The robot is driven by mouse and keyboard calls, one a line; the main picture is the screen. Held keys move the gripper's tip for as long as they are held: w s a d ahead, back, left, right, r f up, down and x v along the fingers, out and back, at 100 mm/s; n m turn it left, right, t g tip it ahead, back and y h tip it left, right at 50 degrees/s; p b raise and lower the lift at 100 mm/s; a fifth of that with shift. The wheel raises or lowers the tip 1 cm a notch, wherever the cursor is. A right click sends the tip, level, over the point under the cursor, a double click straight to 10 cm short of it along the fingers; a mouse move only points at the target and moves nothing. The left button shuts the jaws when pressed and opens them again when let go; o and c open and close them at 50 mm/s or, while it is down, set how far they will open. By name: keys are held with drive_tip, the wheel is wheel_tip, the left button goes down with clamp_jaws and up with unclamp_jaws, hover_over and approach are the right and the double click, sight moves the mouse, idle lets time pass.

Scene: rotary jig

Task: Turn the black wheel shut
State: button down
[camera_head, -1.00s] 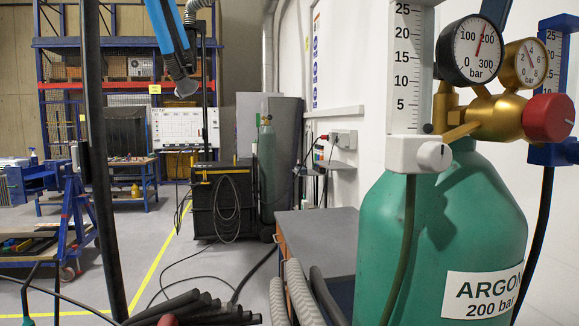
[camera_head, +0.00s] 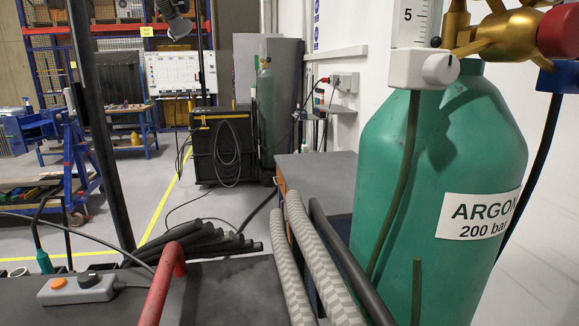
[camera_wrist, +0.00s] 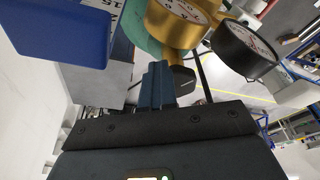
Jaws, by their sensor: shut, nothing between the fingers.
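The green argon cylinder (camera_head: 440,160) stands at the right of the head view, with part of a gold regulator (camera_head: 490,35) on top. A red knob (camera_head: 558,32) is at the regulator's right. In the wrist view, my gripper (camera_wrist: 157,68) has its blue fingers together and empty, close to the gold gauge (camera_wrist: 178,25) and black gauge (camera_wrist: 245,48). A small dark faceted part (camera_wrist: 183,80) shows just right of the fingers; I cannot tell whether it is the black wheel or whether they touch. No black wheel is clear in the head view, where my gripper is out of frame.
A white flowmeter block (camera_head: 420,70) and a blue block (camera_head: 560,78) flank the regulator; the blue block (camera_wrist: 60,30) is large in the wrist view. Hoses (camera_head: 320,255) run before the cylinder. A red bar (camera_head: 162,285) and grey switch box (camera_head: 76,290) are at lower left.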

drive_tip(key=shift+s+a+f+p, duration=0.15)
drive_tip(key=shift+s+f+p, duration=0.05)
drive_tip(key=shift+f+p, duration=0.35)
drive_tip(key=shift+s+a+r+p, duration=0.25)
drive_tip(key=shift+s+a+p, duration=0.1)
drive_tip(key=shift+s+a, duration=0.15)
drive_tip(key=shift+s+a+r, duration=0.1)
drive_tip(key=shift+s+a, duration=0.2)
drive_tip(key=shift+a, duration=0.4)
idle(0.4)
drive_tip(key=shift+s+d, duration=0.1)
drive_tip(key=shift+s, duration=0.1)
drive_tip(key=shift+s, duration=0.15)
drive_tip(key=v, duration=0.3)
drive_tip(key=w+v, duration=0.1)
drive_tip(key=v, duration=0.1)
drive_tip(key=shift+s+a+r, duration=0.1)
drive_tip(key=shift+a+r, duration=0.25)
drive_tip(key=shift+r, duration=0.15)
